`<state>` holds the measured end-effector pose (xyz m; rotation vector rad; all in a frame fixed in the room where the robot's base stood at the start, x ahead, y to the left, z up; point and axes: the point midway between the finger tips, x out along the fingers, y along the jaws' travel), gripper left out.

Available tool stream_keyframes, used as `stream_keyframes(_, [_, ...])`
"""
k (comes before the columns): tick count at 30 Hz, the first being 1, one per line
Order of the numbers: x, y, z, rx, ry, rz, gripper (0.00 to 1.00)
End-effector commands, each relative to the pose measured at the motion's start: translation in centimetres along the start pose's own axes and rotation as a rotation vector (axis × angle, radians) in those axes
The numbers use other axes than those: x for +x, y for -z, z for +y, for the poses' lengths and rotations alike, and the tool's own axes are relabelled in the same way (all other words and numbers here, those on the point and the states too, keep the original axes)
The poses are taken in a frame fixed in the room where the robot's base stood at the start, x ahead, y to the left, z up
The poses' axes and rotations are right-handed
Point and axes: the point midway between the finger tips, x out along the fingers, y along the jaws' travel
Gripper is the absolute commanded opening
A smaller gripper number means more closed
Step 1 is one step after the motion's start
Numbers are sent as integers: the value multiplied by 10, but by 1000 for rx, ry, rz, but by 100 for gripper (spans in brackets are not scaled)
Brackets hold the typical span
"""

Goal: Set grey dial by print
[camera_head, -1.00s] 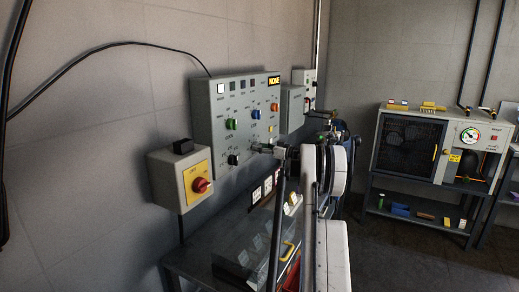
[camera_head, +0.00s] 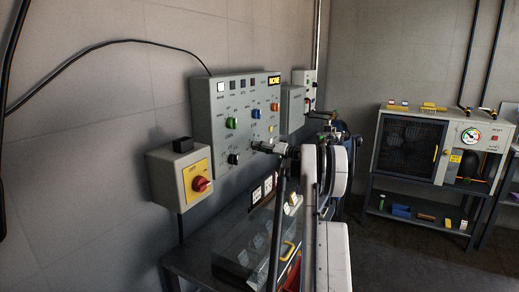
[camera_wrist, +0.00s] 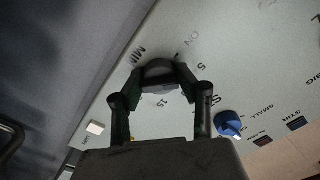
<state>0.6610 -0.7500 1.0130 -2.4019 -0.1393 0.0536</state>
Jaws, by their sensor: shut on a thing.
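In the wrist view, the two fingers of my gripper (camera_wrist: 160,80) are closed around a dark grey dial (camera_wrist: 158,70), one on each side. Marks "MIN", "5" and "15" are printed on the panel around it. In the head view, my gripper (camera_head: 261,147) reaches the lower part of the grey control panel (camera_head: 214,135) and hides the dial. The dial's pointer direction cannot be made out.
A black knob (camera_head: 233,159), a green knob (camera_head: 231,123) and a blue knob (camera_head: 255,115) sit nearby on the panel. A yellow-lit display (camera_head: 273,80) is at its top right. A red switch (camera_head: 201,185) projects at left; a bench with a clear cover (camera_head: 240,245) lies below.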

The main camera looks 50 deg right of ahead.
Motion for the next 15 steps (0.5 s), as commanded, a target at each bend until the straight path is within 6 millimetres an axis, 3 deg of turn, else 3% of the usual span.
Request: stream_keyframes(15, [0,0,0,50,0,-1,7])
